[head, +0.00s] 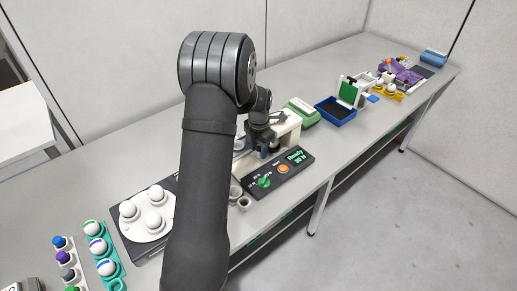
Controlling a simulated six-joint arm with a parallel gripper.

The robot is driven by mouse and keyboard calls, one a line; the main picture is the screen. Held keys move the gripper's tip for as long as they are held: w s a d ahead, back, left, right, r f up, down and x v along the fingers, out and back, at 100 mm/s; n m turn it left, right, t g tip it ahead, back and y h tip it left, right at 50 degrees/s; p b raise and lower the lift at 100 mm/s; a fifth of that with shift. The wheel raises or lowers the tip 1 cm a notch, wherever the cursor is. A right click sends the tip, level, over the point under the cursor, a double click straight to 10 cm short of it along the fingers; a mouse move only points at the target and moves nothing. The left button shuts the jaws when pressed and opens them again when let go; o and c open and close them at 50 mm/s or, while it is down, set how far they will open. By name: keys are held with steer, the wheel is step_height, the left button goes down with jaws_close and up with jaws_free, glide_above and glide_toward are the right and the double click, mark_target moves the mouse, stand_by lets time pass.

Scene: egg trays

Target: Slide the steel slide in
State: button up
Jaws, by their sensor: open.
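A cream-coloured machine (292,128) stands mid-bench, with a black control panel (272,186) in front of it. The panel has a green knob (264,182), an orange button (283,169) and a green display (296,157) that reads "Ready 30 N". My gripper (265,150) is small and partly hidden at the machine, just behind the panel. It is open, and I see nothing held in it. I cannot make out the steel slide; my arm and wrist cover part of the machine.
A white round holder with white eggs (158,238) and teal (117,269) and white egg trays lie to the left. Small grey cups (244,203) stand by the panel. A green box (304,112) and blue tray (337,113) are to the right.

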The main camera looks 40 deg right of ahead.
steer(key=shift+r, duration=2.9)
step_height(320, 180, up, 8)
steer(key=o, duration=0.6)
steer(key=shift+r, duration=0.1)
steer(key=o, duration=0.7)
steer(key=m, duration=0.2)
steer(key=shift+s+d+r+m, duration=0.15)
steer(key=shift+s+r+m, duration=0.2)
steer(key=shift+s+m, duration=0.05)
steer(key=s+d+r+m, duration=0.1)
steer(key=s+r+m, duration=0.35)
steer(key=m, duration=1.25)
steer(key=s+d+r+m, duration=0.1)
steer(key=s+r+m, duration=0.3)
steer(key=m, duration=1.2)
step_height(320, 180, down, 10)
steer(key=s, duration=0.1)
steer(key=shift+r, duration=0.15)
